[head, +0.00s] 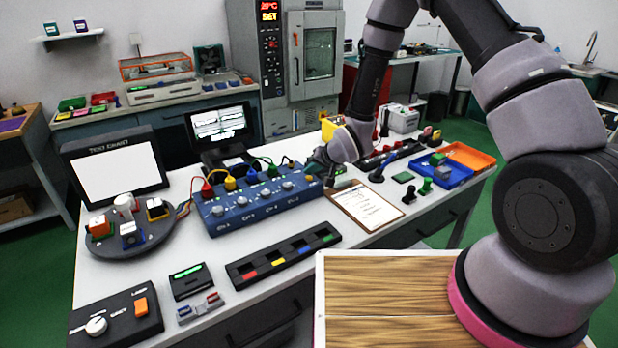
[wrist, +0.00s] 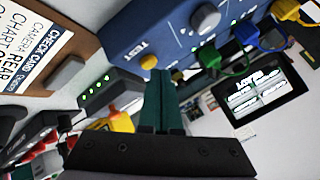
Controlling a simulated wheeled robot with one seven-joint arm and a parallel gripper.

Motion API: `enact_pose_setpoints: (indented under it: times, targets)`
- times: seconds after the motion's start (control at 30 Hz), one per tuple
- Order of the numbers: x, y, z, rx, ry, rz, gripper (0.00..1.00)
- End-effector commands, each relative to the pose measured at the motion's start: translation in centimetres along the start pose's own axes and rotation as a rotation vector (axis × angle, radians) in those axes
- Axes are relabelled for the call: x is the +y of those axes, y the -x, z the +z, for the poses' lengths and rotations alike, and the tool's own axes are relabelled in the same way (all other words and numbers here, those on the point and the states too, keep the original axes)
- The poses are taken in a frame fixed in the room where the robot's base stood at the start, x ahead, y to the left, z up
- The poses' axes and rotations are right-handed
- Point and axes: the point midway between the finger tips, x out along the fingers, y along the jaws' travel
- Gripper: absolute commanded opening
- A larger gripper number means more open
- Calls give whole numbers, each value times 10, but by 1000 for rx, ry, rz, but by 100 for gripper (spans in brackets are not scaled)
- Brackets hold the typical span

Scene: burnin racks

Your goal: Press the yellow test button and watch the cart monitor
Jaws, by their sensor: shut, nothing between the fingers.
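The yellow test button (wrist: 148,62) sits beside the printed word TEST on the end of the blue box (wrist: 185,30); this box also shows in the head view (head: 262,208). My gripper (wrist: 163,72) is shut and empty, its green fingertips just right of and below the button in the wrist view. I cannot tell whether they touch it.
A clipboard (head: 365,206) lies right of the blue box, near blue (head: 447,178) and orange (head: 470,156) trays. A TEST CHART screen (head: 115,172) and round turntable (head: 138,236) stand left. Coloured plugs with cables line the box's back. A slotted black strip (head: 283,260) lies in front.

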Motion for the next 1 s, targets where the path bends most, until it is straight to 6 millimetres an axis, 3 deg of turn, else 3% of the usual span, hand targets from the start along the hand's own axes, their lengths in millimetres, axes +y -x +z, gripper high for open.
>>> enact_pose_setpoints:
  times: [1.0]
  targets:
    - [4,-6,4,1,1,0,0]
